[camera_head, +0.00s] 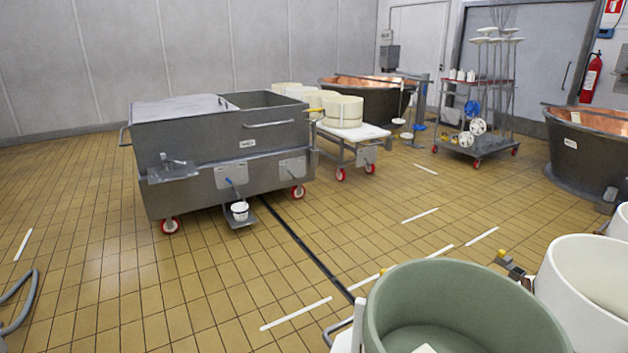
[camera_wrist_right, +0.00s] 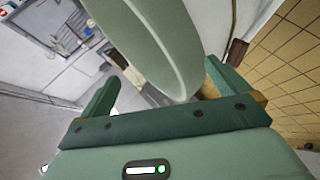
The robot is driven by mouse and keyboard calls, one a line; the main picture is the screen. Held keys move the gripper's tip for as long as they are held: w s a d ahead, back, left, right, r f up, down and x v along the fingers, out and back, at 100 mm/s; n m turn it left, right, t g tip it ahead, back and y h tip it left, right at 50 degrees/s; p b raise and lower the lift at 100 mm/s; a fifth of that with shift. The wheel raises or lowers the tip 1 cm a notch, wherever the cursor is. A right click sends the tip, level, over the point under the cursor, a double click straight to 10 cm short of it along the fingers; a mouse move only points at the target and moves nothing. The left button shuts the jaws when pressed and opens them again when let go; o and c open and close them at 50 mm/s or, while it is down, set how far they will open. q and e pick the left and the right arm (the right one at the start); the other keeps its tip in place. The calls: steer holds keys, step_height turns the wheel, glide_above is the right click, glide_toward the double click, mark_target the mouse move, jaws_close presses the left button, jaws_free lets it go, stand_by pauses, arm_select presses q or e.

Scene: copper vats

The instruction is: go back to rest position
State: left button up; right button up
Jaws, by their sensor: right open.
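My right gripper (camera_wrist_right: 161,74) shows in the right wrist view as two dark green fingers spread wide apart on a green bar. A pale green curved rim (camera_wrist_right: 185,80) passes in front of the gap between the fingers. I cannot tell whether it touches the right finger. It looks like part of a round green tub. Neither gripper shows in the head view. My left gripper is in no view.
A green tub (camera_head: 385,310) and a white tub (camera_head: 590,275) stand close at the lower right. A grey wheeled tank (camera_head: 225,175) stands left of centre, beside a white cart (camera_head: 355,132). Copper vats (camera_head: 585,160) and a wheeled rack (camera_head: 475,145) are farther back. The tiled floor ahead is mostly clear.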

steer(key=s+d+f+m+g+h, duration=0.1)
steer(key=s+d+f+m+g, duration=0.3)
steer(key=s, duration=0.6)
steer(key=s+a+f+g+y+p, duration=0.25)
steer(key=f+p, duration=0.35)
steer(key=f, duration=0.3)
steer(key=s+a+f+g+y+p, duration=0.15)
steer(key=s+f+p, duration=0.3)
steer(key=f, duration=0.45)
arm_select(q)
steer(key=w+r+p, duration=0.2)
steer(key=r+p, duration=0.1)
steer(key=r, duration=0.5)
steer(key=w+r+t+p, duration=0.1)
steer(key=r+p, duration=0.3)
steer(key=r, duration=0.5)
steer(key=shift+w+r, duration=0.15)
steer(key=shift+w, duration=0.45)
arm_select(e)
steer(key=s+f+m, duration=0.1)
steer(key=s+f, duration=0.1)
steer(key=s, duration=0.6)
steer(key=s+f+m+g, duration=0.1)
steer(key=s+f, duration=0.2)
steer(key=s, duration=0.5)
steer(key=shift+s+m+g+y, duration=0.15)
steer(key=shift+m+g+y, duration=0.15)
steer(key=shift+m, duration=0.1)
